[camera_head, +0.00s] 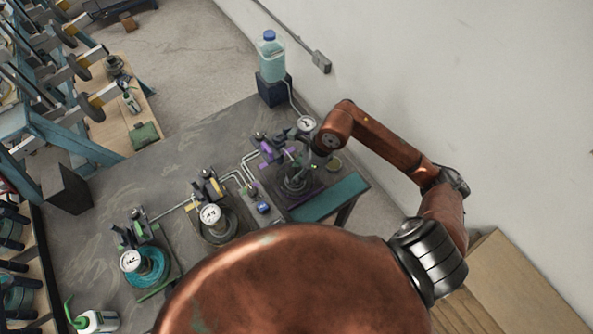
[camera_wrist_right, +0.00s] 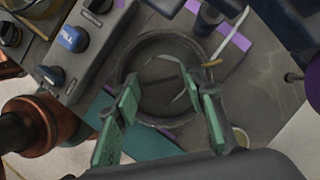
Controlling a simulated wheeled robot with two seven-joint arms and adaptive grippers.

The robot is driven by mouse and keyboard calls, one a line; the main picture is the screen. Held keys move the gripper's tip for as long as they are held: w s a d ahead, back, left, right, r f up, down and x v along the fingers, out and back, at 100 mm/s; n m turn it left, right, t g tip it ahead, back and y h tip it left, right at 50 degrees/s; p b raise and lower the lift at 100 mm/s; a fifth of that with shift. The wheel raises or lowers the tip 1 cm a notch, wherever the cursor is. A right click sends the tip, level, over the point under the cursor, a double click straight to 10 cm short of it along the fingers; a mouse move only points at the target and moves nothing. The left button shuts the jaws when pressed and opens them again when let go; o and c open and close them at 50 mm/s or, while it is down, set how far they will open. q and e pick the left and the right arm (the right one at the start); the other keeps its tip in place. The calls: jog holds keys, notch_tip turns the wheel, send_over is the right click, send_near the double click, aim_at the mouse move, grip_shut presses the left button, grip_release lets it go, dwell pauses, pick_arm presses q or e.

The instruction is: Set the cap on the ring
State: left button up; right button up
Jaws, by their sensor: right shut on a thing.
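In the right wrist view a dark round ring (camera_wrist_right: 165,38) lies on the bench straight below my right gripper (camera_wrist_right: 160,82). The gripper's two green-padded fingers stand apart, on either side of a dark, faintly outlined cap (camera_wrist_right: 163,97). The cap blends with the dark inside of the ring, and I cannot tell whether it touches the ring. In the head view my right gripper (camera_head: 303,172) points down over the ring (camera_head: 297,188) at the bench's right end. The fingers and cap are too small there to make out. My left gripper is not in view.
Purple clamps (camera_head: 268,150) and a gauge (camera_head: 306,123) stand close to the gripper. A control box with a blue knob (camera_wrist_right: 72,39) is beside the ring. Two more gauge stations stand to the left. A bottle (camera_head: 271,60) stands on a dark block at the back.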

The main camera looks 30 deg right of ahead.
jog(key=shift+f+b, duration=0.1)
jog(key=shift+b, duration=0.4)
dwell(0.8)
jog(key=o, duration=1.5)
jog(key=v, duration=1.2)
jog(key=shift+s, duration=0.1)
